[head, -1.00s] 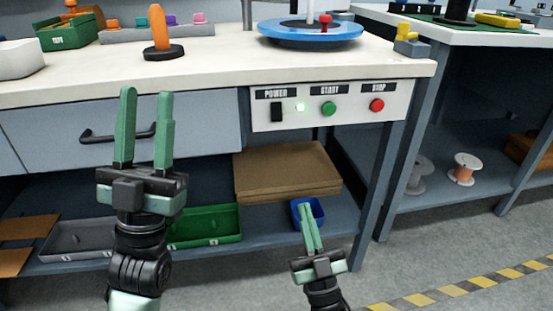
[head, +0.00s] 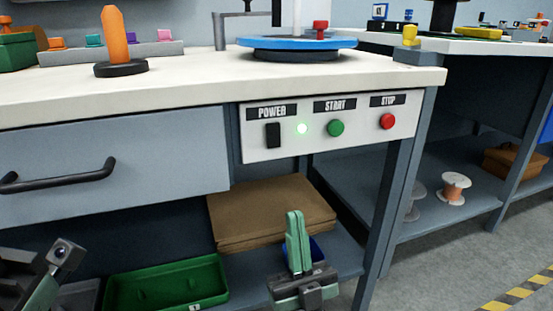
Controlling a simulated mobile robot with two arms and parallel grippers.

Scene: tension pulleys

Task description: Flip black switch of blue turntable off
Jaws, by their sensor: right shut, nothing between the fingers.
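The black power switch (head: 273,135) sits on the white control panel (head: 258,152) under the table's front edge, below the POWER label. The blue turntable (head: 297,43) is on the tabletop above the panel. My right gripper (head: 294,214) is shut and empty, below the panel in front of the lower shelf, apart from the switch. My left arm shows only partly at the lower left corner (head: 50,270); whether its gripper is open is not clear.
Green START (head: 336,128) and red STOP (head: 387,121) buttons are right of the switch. A drawer handle (head: 58,175) juts out at left. Cardboard sheets (head: 270,212) and a green tray (head: 168,285) lie on the lower shelf. An orange cone (head: 115,38) stands on the tabletop.

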